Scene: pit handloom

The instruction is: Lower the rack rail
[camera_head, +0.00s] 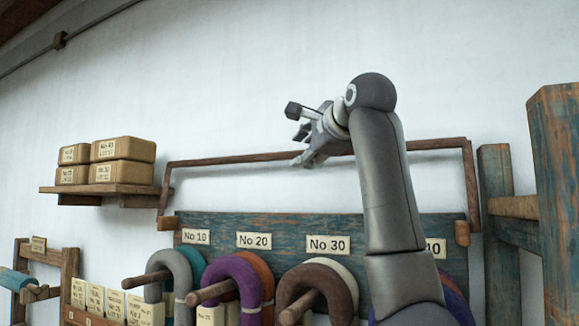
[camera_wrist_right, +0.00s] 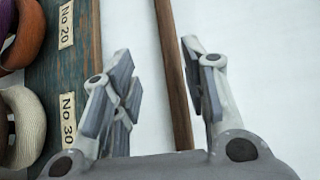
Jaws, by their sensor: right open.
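The rack rail (camera_head: 230,159) is a thin brown wooden bar held up above the blue-green rack board (camera_head: 290,226), with a side arm running down at each end. My right gripper (camera_head: 296,136) is at the rail, near its middle. In the right wrist view the rail (camera_wrist_right: 174,75) runs between the two open fingers (camera_wrist_right: 160,85), apart from both, nearer the right one. I cannot tell how deep it sits between them. My right arm hides part of the rail and the right part of the board. My left gripper is not in view.
Coloured yarn hanks (camera_head: 237,285) hang on pegs below number labels. A wall shelf (camera_head: 95,190) with boxes is at left. Wooden posts (camera_head: 497,230) stand close at right. The white wall behind the rail is bare.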

